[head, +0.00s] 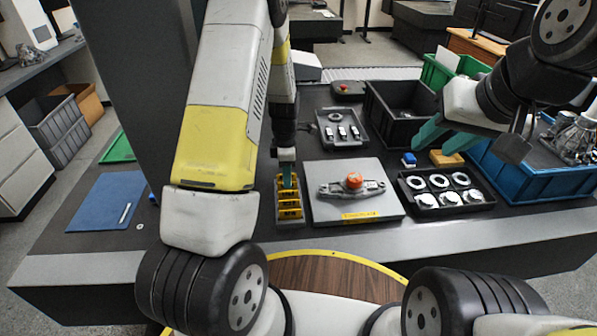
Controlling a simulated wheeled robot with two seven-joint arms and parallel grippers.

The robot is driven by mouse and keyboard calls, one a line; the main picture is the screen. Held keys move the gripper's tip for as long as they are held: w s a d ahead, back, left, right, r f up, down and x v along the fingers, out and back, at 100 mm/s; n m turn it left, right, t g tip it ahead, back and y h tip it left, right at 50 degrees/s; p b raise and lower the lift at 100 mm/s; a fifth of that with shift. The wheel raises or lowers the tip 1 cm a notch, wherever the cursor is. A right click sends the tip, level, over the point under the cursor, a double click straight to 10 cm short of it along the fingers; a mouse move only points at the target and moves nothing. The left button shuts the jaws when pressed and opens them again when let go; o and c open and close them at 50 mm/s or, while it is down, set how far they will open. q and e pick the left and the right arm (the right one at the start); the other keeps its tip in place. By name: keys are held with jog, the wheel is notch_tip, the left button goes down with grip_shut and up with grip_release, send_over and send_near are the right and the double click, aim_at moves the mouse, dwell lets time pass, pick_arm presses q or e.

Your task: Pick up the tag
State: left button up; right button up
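No separate loose tag can be made out with certainty. A yellow label (359,215) with dark marks lies at the front edge of a grey plate (385,205), which carries a metal part with an orange-red knob (354,180). My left gripper (288,182) points down over a black rack with yellow slots (290,211), left of the plate. Its teal fingers are seen edge-on, and whether they hold anything is hidden. My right gripper (444,139) is at the right, above the table near a yellow block (447,160). Its teal fingers are apart and look empty.
A black tray (468,208) holds several metal rings and round parts. Behind are a small tray (323,127), a black bin (377,112), a green bin (432,72) and a blue bin (535,183). A blue mat (105,200) lies left. A dark column stands behind my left arm.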

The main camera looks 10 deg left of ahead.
aim_at(288, 192)
pick_arm(q)
notch_tip(288, 192, down, 8)
jog(key=shift+w+d+r, duration=0.15)
grip_shut()
dwell(0.3)
